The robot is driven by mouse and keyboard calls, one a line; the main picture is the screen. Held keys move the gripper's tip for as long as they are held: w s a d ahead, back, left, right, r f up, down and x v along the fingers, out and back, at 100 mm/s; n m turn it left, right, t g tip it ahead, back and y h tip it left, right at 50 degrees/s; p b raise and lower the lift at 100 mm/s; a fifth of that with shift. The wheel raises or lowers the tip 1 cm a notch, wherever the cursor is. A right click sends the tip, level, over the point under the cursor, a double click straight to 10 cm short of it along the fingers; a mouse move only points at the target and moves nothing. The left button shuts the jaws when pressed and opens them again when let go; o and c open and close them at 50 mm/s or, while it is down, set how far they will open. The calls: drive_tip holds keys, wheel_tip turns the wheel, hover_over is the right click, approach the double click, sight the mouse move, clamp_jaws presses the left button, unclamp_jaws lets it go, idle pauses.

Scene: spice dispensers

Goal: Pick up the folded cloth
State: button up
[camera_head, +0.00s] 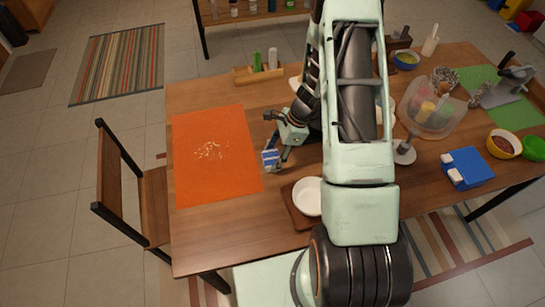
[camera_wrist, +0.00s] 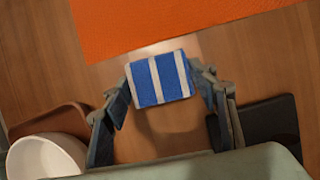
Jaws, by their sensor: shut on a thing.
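The folded cloth (camera_wrist: 160,79) is blue with white stripes. In the wrist view it sits between my two fingertips, which touch its left and right sides. In the head view the cloth (camera_head: 270,158) shows at the end of my gripper (camera_head: 278,155), just beside the right edge of the orange mat. My gripper (camera_wrist: 163,82) is shut on the cloth. A shadow on the wood lies below the cloth in the wrist view; I cannot tell how far above the table it is.
The orange mat (camera_head: 214,180) with pale crumbs lies to the left. A white bowl (camera_head: 307,197) on a brown board (camera_head: 292,208) stands near the front edge. A wooden tray (camera_head: 257,76) with bottles stands behind. A chair (camera_head: 135,185) is at the left side.

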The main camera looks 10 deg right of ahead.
sight(269, 157)
drive_tip(key=shift+r, duration=0.45)
wheel_tip(269, 157, up, 2)
drive_tip(key=shift+r, duration=0.1)
drive_tip(key=s+a+r+b, duration=0.1)
drive_tip(key=s+a+r, duration=0.1)
drive_tip(key=s+r, duration=0.8)
drive_tip(key=s, duration=0.4)
drive_tip(key=shift+b, duration=0.4)
